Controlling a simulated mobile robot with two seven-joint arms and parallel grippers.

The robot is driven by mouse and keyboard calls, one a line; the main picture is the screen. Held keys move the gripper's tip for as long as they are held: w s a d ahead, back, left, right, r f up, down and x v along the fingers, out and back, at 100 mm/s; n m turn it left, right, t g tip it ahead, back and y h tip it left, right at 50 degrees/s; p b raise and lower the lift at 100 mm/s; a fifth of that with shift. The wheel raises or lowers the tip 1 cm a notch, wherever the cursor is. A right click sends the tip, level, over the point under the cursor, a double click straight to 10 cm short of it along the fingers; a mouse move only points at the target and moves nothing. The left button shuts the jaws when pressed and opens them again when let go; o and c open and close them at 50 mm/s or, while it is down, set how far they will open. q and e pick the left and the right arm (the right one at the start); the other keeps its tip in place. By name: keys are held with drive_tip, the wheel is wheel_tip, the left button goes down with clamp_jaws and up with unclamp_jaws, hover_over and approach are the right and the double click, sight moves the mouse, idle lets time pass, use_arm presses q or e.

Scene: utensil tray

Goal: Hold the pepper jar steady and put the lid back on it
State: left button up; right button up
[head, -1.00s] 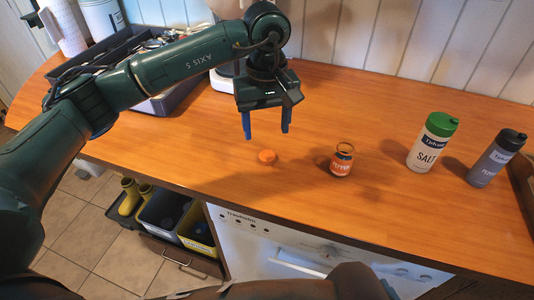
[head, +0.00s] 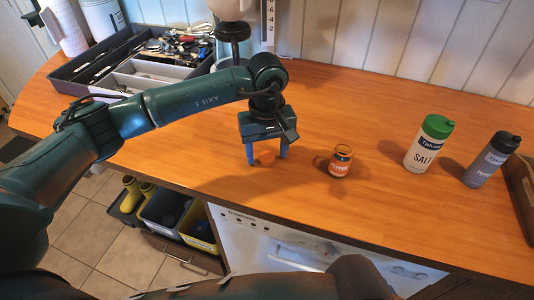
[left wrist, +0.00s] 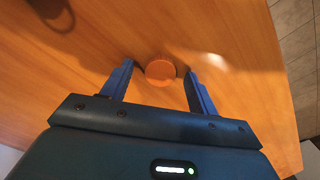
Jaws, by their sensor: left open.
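The orange lid (head: 266,158) lies flat on the wooden counter. My left gripper (head: 267,157) is open and low over it, with one blue finger on either side of the lid. In the left wrist view the lid (left wrist: 160,71) sits between the tips of the open fingers, with a gap on both sides. The pepper jar (head: 340,162), small with an orange label and an open top, stands upright on the counter to the right of the lid. No gripper touches the jar. My right gripper is not in view.
A white salt shaker with a green cap (head: 428,144) and a grey pepper shaker (head: 491,160) stand to the right. A dark utensil tray (head: 88,85) is at the back left. The counter between lid, jar and shakers is clear.

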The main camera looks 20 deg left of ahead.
sight(267, 156)
use_arm(q)
drive_tip(key=shift+c, duration=0.2)
drive_tip(key=c, duration=1)
wheel_tip(267, 156, up, 10)
drive_tip(key=shift+b, duration=0.8)
